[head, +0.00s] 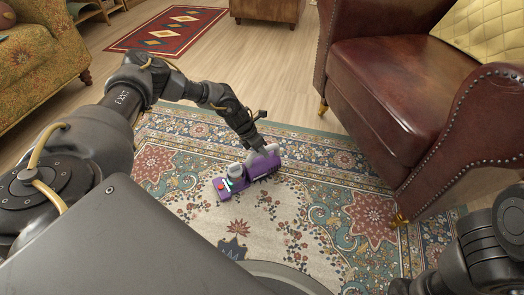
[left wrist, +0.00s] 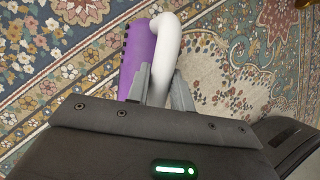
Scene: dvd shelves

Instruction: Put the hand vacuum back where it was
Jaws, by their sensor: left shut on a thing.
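The hand vacuum (head: 237,184) is purple with a white handle and a red spot near one end. In the head view it is at the centre, over the patterned rug. My left gripper (head: 262,150) reaches down to its far end and is shut on the white handle. In the left wrist view the vacuum's purple body (left wrist: 138,60) and white curved handle (left wrist: 163,60) show, with the left gripper's fingers (left wrist: 160,85) on the handle. I cannot tell whether the vacuum touches the rug. Only part of my right arm shows at the lower right; its gripper is not visible.
A dark red leather armchair (head: 385,75) with a yellow cushion (head: 485,38) stands at the right. A floral sofa (head: 35,62) is at the left. The patterned rug (head: 300,232) covers the floor, with a small red rug (head: 168,30) and bare wood floor behind.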

